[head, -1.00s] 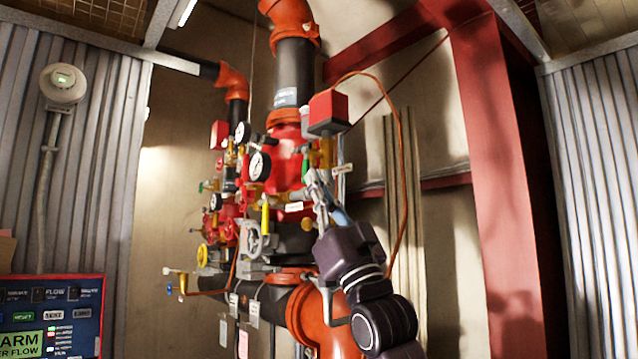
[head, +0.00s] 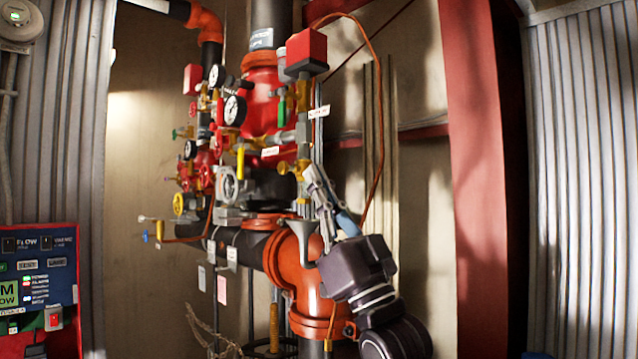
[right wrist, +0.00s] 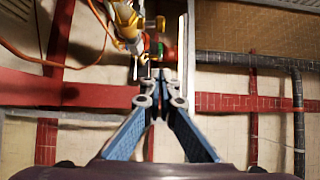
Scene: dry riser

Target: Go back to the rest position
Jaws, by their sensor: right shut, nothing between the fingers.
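My right gripper (head: 312,178) is in front of the red and orange riser pipework (head: 262,85), just right of the lower brass fittings. Its fingers point up and to the left. In the right wrist view the right gripper (right wrist: 157,80) is shut and empty, with its blue fingers meeting at the tips. Brass fittings (right wrist: 126,22) and a green handle show just beyond the tips there. I cannot tell whether the tips touch anything. My left gripper is not in view.
A red alarm panel (head: 40,285) stands at the lower left. A red steel column (head: 480,180) rises right of my arm. A red box (head: 306,52) with an orange cable is above the gripper. Gauges and valves crowd the pipe's left side.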

